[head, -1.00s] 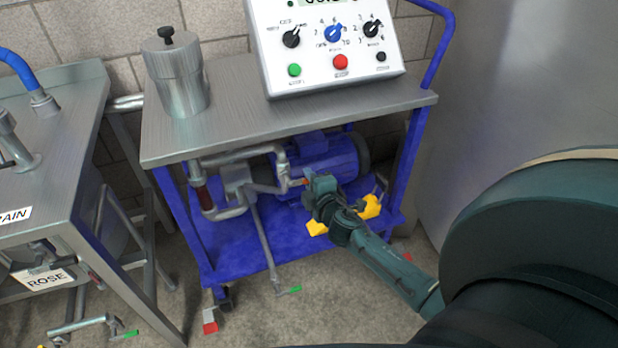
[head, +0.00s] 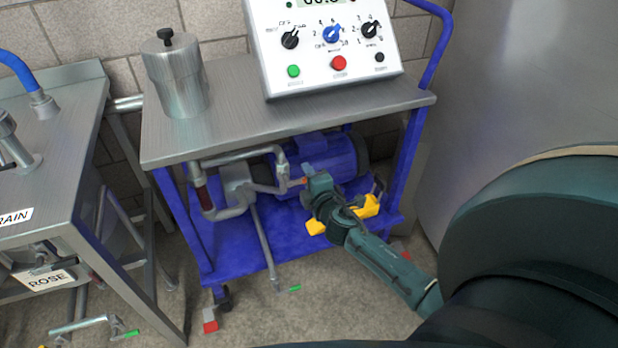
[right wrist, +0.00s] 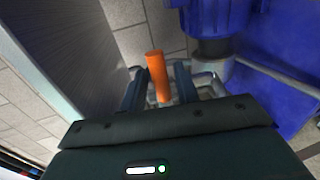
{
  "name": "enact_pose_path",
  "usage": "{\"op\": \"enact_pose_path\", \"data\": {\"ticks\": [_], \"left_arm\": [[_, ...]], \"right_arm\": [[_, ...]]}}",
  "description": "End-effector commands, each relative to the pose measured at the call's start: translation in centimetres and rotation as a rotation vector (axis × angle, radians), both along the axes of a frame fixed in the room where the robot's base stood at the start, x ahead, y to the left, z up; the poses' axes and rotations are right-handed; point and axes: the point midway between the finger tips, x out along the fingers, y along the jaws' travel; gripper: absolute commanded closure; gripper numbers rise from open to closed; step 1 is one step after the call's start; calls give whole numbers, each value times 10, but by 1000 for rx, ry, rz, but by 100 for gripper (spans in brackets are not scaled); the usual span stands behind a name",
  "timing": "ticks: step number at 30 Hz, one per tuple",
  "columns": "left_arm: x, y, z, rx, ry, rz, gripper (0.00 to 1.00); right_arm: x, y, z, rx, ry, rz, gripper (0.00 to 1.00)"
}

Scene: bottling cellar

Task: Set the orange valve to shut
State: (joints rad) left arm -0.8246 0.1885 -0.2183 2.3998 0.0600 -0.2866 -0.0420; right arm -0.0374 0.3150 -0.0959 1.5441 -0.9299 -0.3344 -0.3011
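The orange valve handle (right wrist: 157,74) is a short bar in the right wrist view. It lies between the two fingers of my right gripper (right wrist: 159,88), with a gap on each side. The gripper is open around it. The rest of the handle is hidden there by the gripper. My left gripper is not in view.
A blue cart (head: 205,236) carries a steel canister (head: 178,84) and a control panel (head: 327,62) on top. A blue motor (head: 332,160) sits on its lower shelf beside grey pipes (head: 262,235). A steel bench (head: 62,150) stands at left; a large grey surface rises at right.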

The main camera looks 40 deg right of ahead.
Motion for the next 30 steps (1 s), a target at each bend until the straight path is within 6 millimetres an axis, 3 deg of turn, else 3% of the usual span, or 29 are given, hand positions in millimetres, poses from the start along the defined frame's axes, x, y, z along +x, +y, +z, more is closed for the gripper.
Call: {"op": "enact_pose_path", "data": {"ticks": [11, 24, 30], "left_arm": [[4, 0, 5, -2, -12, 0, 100], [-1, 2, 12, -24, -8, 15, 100], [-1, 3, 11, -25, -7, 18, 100]], "right_arm": [[-7, 2, 1, 3, 1, 1, 66], [-92, 22, 17, 4, 4, -1, 66], [-118, 29, 23, 2, 1, 0, 66]]}}
